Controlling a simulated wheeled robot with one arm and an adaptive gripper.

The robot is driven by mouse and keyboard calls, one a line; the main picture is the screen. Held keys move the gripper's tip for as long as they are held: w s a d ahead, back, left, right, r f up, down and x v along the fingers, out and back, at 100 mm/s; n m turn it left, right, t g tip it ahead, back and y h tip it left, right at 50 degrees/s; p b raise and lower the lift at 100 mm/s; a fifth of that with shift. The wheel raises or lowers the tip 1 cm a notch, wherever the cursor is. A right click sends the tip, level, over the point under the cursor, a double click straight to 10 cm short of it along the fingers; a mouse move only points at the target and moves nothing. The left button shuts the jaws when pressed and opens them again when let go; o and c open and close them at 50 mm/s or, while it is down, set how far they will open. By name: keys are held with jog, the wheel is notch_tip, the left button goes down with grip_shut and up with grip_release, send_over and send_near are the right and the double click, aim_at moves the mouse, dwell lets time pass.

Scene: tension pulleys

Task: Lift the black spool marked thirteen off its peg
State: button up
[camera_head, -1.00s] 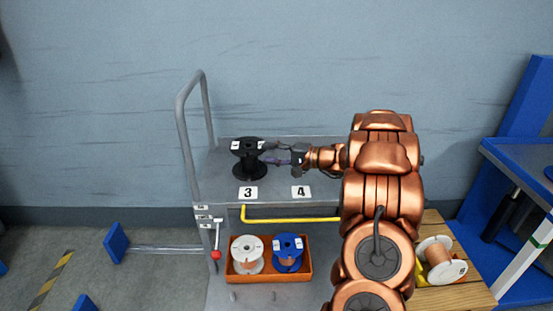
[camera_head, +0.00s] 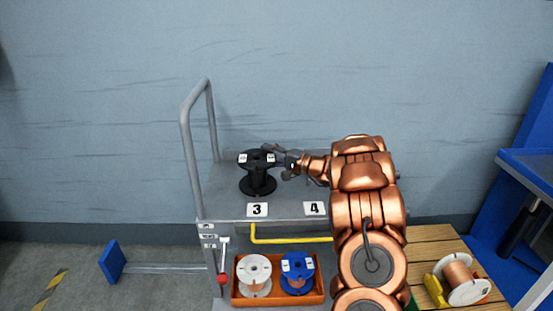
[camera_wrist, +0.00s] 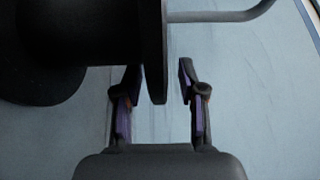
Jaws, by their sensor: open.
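The black spool (camera_head: 257,181) stands upright on the cart's top shelf (camera_head: 225,196), behind the label 3. White tags sit on its top flange, too small to read. Any peg under it is hidden. My gripper (camera_head: 278,160) is at the spool's upper right, level with the top flange, in the head view. In the wrist view my gripper (camera_wrist: 162,68) is open, with purple pads on its fingers. The edge of the black spool's flange (camera_wrist: 153,45) reaches between the two fingertips. I cannot tell whether either finger touches it.
An orange bin (camera_head: 277,300) on the lower shelf holds a white spool (camera_head: 253,268) and a blue spool (camera_head: 298,264). The cart's grey handle (camera_head: 188,145) rises at left. A copper-wound spool (camera_head: 460,278) lies on a wooden table (camera_head: 425,250) at right.

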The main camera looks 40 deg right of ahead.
jog(key=shift+w+a, duration=0.25)
jog(key=shift+w, duration=0.2)
grip_shut()
dwell(0.3)
